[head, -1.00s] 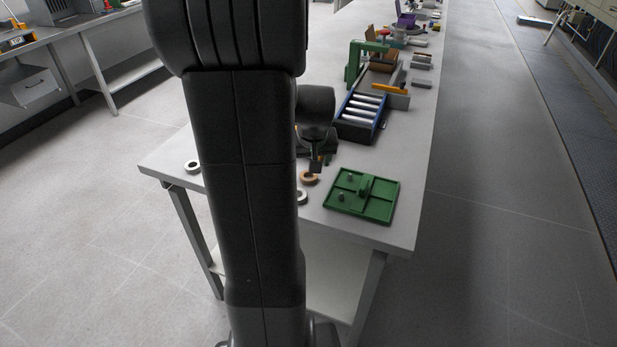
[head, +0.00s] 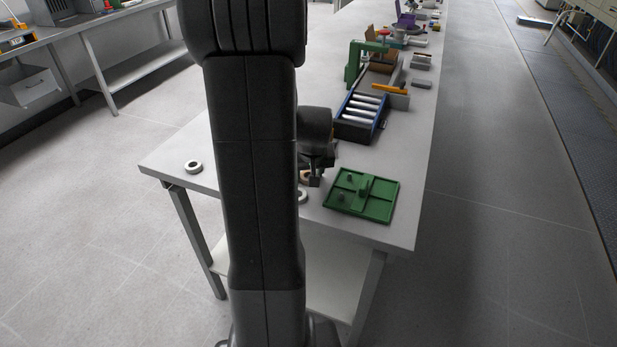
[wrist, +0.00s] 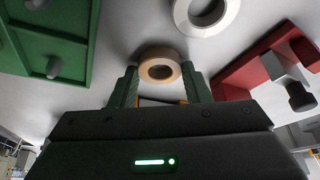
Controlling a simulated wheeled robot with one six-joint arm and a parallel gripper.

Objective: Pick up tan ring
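The tan ring (wrist: 160,67) lies flat on the table. In the wrist view it sits at the fingertips of my gripper (wrist: 160,76), one green finger on each side. The fingers are apart, and I cannot tell whether either touches the ring. In the head view only a small part of the tan ring (head: 304,176) shows, behind my gripper (head: 315,180) and beside my arm.
A white ring (wrist: 206,10) lies close to the tan ring. Another white ring (head: 193,166) is at the table's left. A green tray (head: 378,205) with pegs is right of my gripper. A red part (wrist: 262,68) is near in the wrist view. A blue roller conveyor (head: 361,116) stands behind.

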